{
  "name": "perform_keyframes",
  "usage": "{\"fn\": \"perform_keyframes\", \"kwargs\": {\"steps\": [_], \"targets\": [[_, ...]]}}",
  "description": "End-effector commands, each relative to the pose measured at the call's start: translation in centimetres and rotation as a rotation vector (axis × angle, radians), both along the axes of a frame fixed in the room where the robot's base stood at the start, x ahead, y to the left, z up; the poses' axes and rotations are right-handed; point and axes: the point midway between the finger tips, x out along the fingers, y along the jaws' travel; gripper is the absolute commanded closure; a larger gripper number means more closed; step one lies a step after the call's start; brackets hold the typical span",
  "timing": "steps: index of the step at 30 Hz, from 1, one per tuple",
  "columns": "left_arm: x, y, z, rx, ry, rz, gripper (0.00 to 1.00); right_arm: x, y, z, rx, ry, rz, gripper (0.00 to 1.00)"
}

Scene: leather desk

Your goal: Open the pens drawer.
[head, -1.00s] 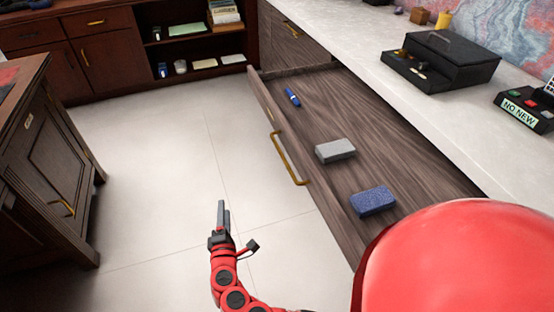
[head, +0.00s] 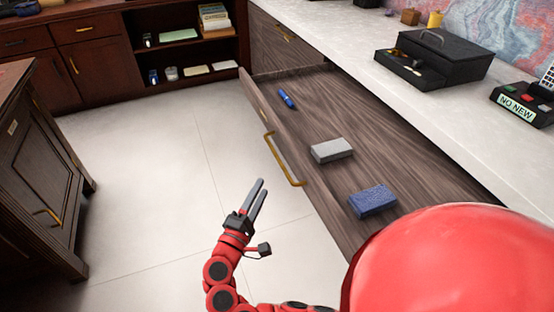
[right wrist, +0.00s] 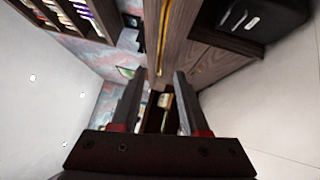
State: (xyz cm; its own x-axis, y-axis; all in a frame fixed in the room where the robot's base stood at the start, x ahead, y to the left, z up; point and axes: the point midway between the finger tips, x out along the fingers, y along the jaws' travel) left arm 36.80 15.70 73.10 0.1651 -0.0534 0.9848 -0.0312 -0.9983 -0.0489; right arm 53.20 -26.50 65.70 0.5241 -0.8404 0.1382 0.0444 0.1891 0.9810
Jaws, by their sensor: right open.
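A wide grey-brown wooden drawer (head: 345,103) stands pulled out from under the pale countertop. Its front carries a long gold handle (head: 283,160). Inside lie a blue pen-like object (head: 286,98), a grey block (head: 331,150) and a blue speckled block (head: 373,200). My right gripper (head: 260,188) is open and empty. It is over the floor, outside the drawer front, a little below and left of the handle in the head view, apart from it. In the right wrist view, its fingers (right wrist: 155,85) are spread with nothing held. My left gripper is out of view.
A closed wooden front with a gold handle (head: 286,34) is beyond the open drawer. A black box (head: 440,58) and a sign reading "NO NEW" (head: 516,107) stand on the countertop. A dark cabinet (head: 38,180) stands at the left. Tiled floor lies clear between.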

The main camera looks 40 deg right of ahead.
Motion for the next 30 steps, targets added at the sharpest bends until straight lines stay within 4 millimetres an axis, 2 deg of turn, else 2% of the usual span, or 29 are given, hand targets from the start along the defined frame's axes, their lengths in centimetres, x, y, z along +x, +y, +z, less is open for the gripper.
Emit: {"fn": "perform_keyframes", "kwargs": {"steps": [1,9,15,21,30], "targets": [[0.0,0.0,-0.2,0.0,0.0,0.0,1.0,0.4,-1.2,0.0,0.002,-0.002,-0.01,0.55],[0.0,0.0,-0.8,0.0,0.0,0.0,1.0,3.6,-6.3,0.9,0.001,-0.003,-0.007,0.55],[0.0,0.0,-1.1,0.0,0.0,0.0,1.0,5.5,-9.2,1.3,0.0,0.002,-0.006,0.55],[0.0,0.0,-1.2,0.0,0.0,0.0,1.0,6.4,-10.3,1.7,-0.001,-0.001,0.0,0.55],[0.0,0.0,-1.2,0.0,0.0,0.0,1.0,6.5,-10.4,1.7,0.0,0.001,0.001,0.57]]}}
